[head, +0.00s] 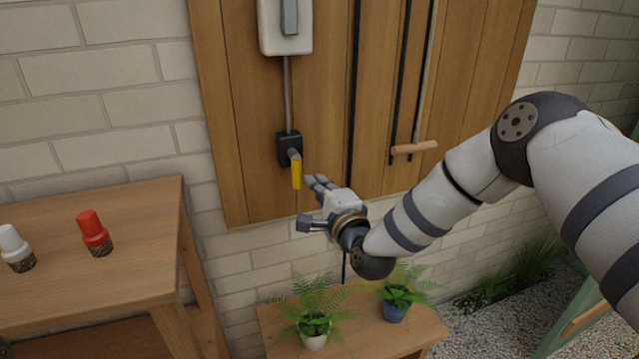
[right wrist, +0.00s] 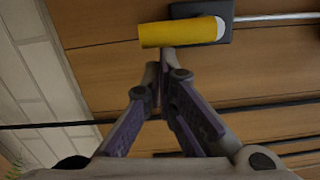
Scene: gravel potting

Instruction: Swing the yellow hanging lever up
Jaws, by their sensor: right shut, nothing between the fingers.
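The yellow lever (head: 296,172) hangs down from a small black box (head: 288,147) on the wooden wall panel. In the right wrist view the yellow lever (right wrist: 180,32) lies across the top of the picture, just beyond the fingertips. My right gripper (head: 308,181) is shut and empty, close to the lever's right side and near its lower end. In the right wrist view my right gripper (right wrist: 162,66) has its fingertips together, very near the lever; I cannot tell whether they touch it. My left gripper is not in view.
A grey switch box (head: 270,28) is above the lever. A wooden-handled rod (head: 414,148) hangs to the right. Below are two potted ferns (head: 313,325) (head: 396,300) on a low bench (head: 276,325). A table (head: 100,270) at left bears a white (head: 14,246) and a red-capped bottle (head: 93,230).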

